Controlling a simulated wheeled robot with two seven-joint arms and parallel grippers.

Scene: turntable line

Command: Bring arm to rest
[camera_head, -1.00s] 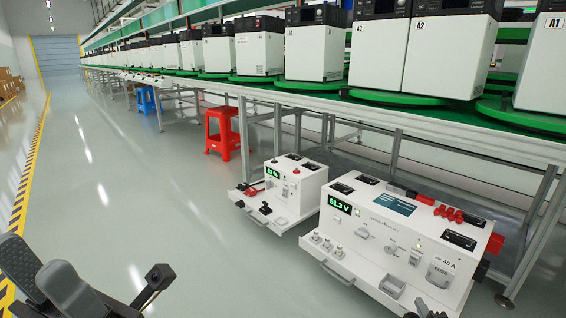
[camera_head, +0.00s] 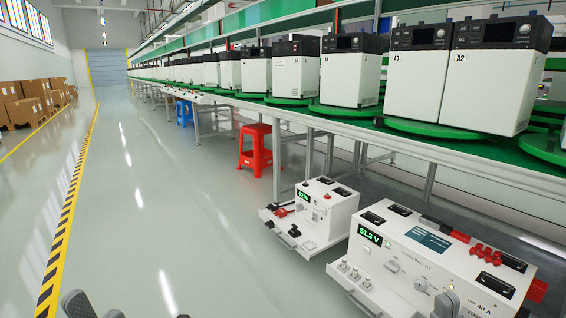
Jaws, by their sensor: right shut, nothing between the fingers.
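Two white power units, a smaller one (camera_head: 322,212) and a larger one (camera_head: 408,262), stand at the lower right. A red stool (camera_head: 256,150) and a blue stool (camera_head: 184,113) stand by the long green line (camera_head: 400,127). The aisle floor (camera_head: 170,215) is clear. Cartons (camera_head: 28,108) stand far left.

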